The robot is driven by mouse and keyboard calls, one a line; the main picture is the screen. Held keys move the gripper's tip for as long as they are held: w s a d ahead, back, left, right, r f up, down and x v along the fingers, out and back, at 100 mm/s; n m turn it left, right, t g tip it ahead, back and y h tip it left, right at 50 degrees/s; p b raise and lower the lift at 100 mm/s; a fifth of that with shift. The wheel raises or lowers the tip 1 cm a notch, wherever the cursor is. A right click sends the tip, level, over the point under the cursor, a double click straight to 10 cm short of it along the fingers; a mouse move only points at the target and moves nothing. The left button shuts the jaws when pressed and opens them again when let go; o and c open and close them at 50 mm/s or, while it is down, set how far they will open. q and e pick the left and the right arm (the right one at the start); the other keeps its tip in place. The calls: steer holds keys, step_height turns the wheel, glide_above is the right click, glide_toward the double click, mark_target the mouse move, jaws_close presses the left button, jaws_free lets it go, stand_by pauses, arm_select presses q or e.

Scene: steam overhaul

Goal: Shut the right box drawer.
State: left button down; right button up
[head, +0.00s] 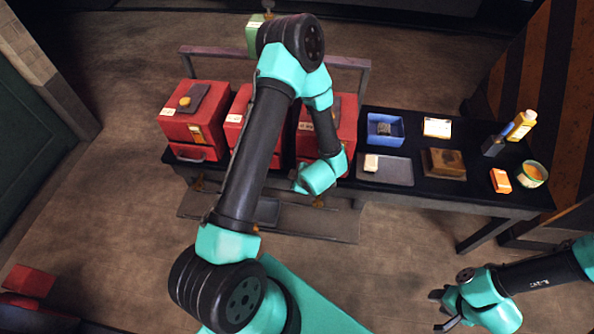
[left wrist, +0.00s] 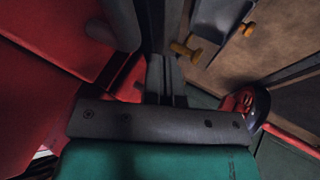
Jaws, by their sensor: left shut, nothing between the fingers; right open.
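Three red boxes stand in a row on the dark bench. The right box (head: 346,112) is partly covered by my left arm. Its drawer front is hidden behind my left wrist in the head view, so I cannot tell how far out it is. My left gripper (left wrist: 165,75) is shut and empty in the left wrist view, close beside red box surfaces (left wrist: 50,45). A grey rounded part, perhaps a handle (left wrist: 118,25), is near the fingers. My right gripper (head: 441,308) is open and empty, over the floor at the lower right.
The left box (head: 193,115) and middle box (head: 236,115) stand left of the right box. A blue bin (head: 372,136), grey tray (head: 398,172), wooden block (head: 443,163), orange box (head: 500,180) and tub (head: 532,173) occupy the bench's right part. Brass-coloured knobs (left wrist: 184,50) sit below it.

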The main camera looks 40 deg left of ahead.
arm_select(q)
steer(key=v, duration=0.9)
steer(key=shift+d+r, duration=0.2)
steer(key=shift+r, duration=0.15)
steer(key=shift+s, duration=0.1)
steer(key=s+d+f+m+g+h, duration=0.1)
steer(key=s+d+f+m+h, duration=0.2)
steer(key=m, duration=0.7)
steer(key=s+d+f+m+g+h, duration=0.1)
steer(key=s+d+f+m+h, duration=0.1)
steer(key=d+f+m+h, duration=0.2)
steer(key=shift+s+f+m+h, duration=0.35)
steer(key=shift+f+m+h, duration=1.35)
steer(key=shift+m, duration=1.6)
steer(key=shift+r, duration=0.1)
